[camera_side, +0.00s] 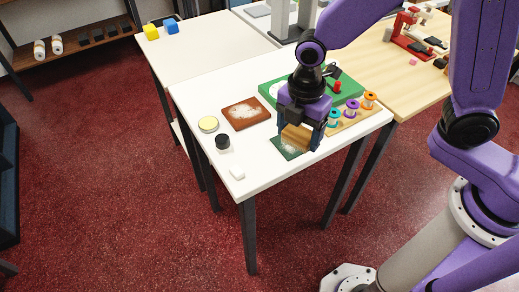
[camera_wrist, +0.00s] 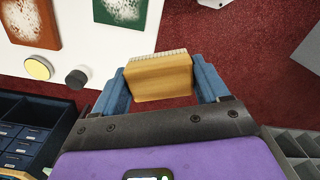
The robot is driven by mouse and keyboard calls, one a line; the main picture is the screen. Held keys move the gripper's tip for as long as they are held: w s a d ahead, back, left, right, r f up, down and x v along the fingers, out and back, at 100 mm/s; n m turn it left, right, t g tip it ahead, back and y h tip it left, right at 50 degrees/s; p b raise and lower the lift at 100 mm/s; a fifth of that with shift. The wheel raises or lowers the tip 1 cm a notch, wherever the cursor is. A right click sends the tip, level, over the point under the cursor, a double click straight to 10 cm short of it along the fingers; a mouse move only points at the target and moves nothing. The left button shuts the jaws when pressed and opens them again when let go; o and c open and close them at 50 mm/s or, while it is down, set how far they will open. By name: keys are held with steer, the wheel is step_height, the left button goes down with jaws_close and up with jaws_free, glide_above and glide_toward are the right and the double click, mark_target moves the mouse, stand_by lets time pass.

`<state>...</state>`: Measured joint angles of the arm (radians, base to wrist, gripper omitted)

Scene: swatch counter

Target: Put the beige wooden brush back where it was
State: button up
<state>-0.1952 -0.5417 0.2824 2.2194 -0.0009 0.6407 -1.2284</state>
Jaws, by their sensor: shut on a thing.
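The beige wooden brush (camera_side: 296,137) is between the blue fingers of my gripper (camera_side: 301,134), over the front part of the white table (camera_side: 262,168). In the wrist view my gripper (camera_wrist: 160,78) is shut on the wooden body of the brush (camera_wrist: 160,80), with pale bristles along its far edge. In the side view a small dark green swatch with white specks (camera_side: 284,149) shows just below and beside the brush. I cannot tell whether the bristles touch anything. The fingers hide part of the brush.
A green mat (camera_side: 270,95) lies behind, and a wooden spool rack (camera_side: 347,122) stands close on the right.

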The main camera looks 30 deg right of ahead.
steer(key=w+a+f, duration=0.2)
steer(key=w+a, duration=0.1)
steer(key=w, duration=0.1)
glide_above(259, 158)
steer(key=s, duration=0.1)
steer(key=f, duration=0.4)
steer(key=shift+d+f, duration=0.3)
steer(key=shift+d, duration=0.05)
steer(key=shift+w+a+f, duration=0.25)
steer(key=shift+w+f, duration=0.2)
steer(key=shift+f, duration=1.7)
steer(key=shift+f, duration=0.15)
steer(key=o, duration=1)
